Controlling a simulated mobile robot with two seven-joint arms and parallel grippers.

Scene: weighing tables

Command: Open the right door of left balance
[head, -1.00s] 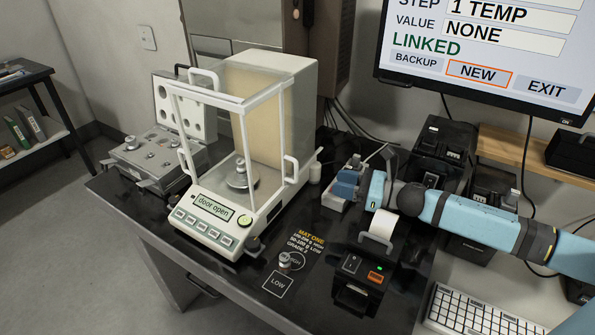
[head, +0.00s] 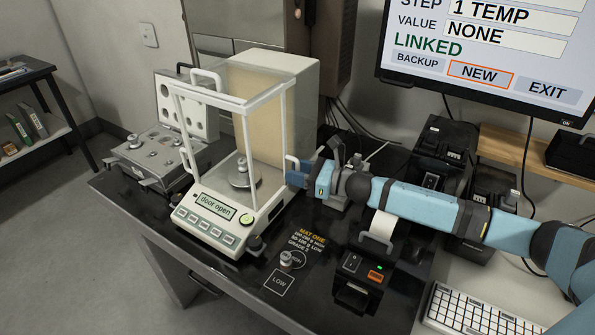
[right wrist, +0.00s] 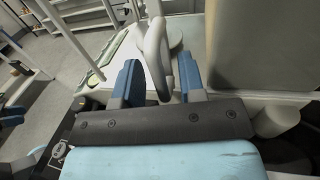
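The left balance (head: 232,213) is a white box with glass walls, and its display reads "door open". The right door's white loop handle (head: 290,165) is on its right side and also shows in the right wrist view (right wrist: 157,50). My right gripper (head: 296,175) is at this handle. In the right wrist view its two blue fingers (right wrist: 158,80) are apart, one on each side of the handle, with gaps visible. I cannot tell from the clear glass how far the right door stands open.
A metal weight (head: 239,174) stands on the balance pan. An open weight case (head: 150,162) is to the left. A small weight (head: 285,259) stands on the mat between its HIGH and LOW marks. A printer (head: 357,275) sits below my right arm, near the keyboard (head: 470,318).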

